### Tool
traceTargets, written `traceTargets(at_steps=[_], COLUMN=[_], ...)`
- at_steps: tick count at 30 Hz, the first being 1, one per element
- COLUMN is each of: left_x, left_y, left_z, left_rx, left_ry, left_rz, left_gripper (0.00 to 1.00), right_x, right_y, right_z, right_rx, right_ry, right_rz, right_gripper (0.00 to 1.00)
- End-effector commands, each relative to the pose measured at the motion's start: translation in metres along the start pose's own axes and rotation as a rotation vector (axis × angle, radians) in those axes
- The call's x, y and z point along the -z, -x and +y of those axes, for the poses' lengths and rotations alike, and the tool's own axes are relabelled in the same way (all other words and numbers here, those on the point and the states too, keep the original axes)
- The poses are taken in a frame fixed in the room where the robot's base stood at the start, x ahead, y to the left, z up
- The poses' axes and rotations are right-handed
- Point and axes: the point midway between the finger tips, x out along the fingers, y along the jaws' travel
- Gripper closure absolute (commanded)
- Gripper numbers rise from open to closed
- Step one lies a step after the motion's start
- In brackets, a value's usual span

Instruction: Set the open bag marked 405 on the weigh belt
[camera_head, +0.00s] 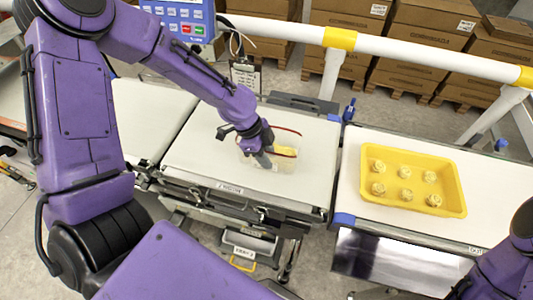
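A clear bag (287,163) with red strips along its mouth and something yellow in it is on the white top of the middle belt section (205,150). Its number is too small to read. My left gripper (264,163) is down at the bag's left side, overlapping it in this view. Its fingers are small and dark against the bag, so I cannot tell whether they are shut on it. The bag looks low, at or just above the belt surface. My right arm shows at the lower right corner; its fingers are outside the picture.
A yellow tray (452,203) with several pale rolls stands on the right belt section (349,180). The left belt section (150,115) is empty. A white rail with yellow bands (340,38) runs behind, with cardboard boxes (430,22) beyond. A control panel (182,16) stands at the top.

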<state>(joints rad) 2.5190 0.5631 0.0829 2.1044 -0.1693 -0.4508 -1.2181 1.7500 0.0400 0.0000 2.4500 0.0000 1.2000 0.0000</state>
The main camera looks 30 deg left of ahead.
Motion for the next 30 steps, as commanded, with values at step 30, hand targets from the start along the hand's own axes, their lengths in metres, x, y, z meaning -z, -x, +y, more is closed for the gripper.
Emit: traceTargets(at_steps=[30], left_x=[0.001], left_y=[0.122], left_z=[0.000], left_rx=[0.000], left_ry=[0.000], left_rz=[0.000], left_gripper=[0.67], right_x=[-0.001], right_y=[-0.003], right_z=[0.000], right_rx=[0.000], right_ry=[0.000], right_rz=[0.000], right_gripper=[0.57])
